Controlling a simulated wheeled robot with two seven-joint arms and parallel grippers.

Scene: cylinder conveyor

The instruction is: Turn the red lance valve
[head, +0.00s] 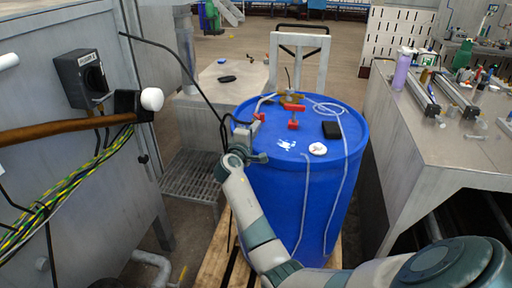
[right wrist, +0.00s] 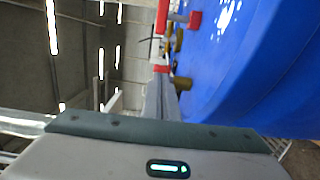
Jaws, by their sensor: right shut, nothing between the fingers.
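The red lance valve (head: 294,124) is a small red part beside brass fittings on top of the blue drum (head: 325,210). More red shows just behind it. In the right wrist view, the shut fingers (right wrist: 160,80) point up the picture along the drum's blue side. A red part (right wrist: 195,19) and brass fittings (right wrist: 179,42) show close beyond the fingertips, to the right. My left gripper is not in view.
A grey cabinet (head: 75,190) with a black switch and cables stands at left. A wooden-handled hammer (head: 75,131) juts out before it. A metal workbench (head: 450,155) stands at right. A black box (head: 331,130), a round white sticker and clear tubing lie on the drum top.

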